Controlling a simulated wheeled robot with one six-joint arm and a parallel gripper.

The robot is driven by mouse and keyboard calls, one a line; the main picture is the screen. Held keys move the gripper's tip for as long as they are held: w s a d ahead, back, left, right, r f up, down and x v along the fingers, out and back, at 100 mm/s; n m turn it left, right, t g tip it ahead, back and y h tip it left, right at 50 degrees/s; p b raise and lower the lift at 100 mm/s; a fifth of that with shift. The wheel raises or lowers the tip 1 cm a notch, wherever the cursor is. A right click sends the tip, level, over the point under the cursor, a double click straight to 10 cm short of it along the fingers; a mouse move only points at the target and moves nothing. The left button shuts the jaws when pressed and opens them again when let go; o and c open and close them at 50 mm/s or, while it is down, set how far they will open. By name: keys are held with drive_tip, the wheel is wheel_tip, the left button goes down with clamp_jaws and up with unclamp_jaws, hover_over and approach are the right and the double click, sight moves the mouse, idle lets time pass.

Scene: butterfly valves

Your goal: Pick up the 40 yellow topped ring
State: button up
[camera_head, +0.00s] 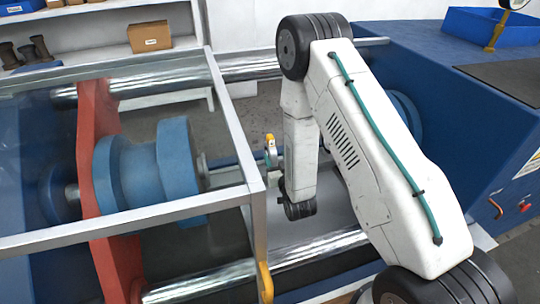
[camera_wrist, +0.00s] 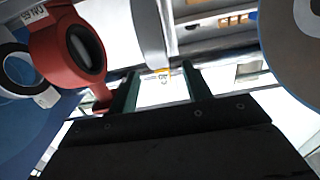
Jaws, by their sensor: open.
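In the wrist view, my gripper (camera_wrist: 162,88) has its two dark green fingers apart, with nothing clearly held between them. A small yellow top (camera_wrist: 162,72) shows beyond the gap between the fingers. A pale area with blurred marks lies just below it in the picture; I cannot read a 40 there. In the head view, a small yellow-topped piece (camera_head: 270,139) stands just left of my wrist. I cannot tell whether it is the same piece. My fingers are not clear in the head view.
A red ring with a labelled neck (camera_wrist: 68,45) and a white-rimmed dark ring (camera_wrist: 17,72) are at left in the wrist view. A blue flanged cylinder (camera_head: 150,175), a metal guard frame (camera_head: 232,130) and steel bars (camera_head: 240,268) surround my arm. A blue bin (camera_head: 485,27) is at upper right.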

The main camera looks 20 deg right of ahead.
sight(273, 148)
drive_tip(key=w, duration=0.7)
drive_tip(key=shift+r, duration=0.3)
clamp_jaws()
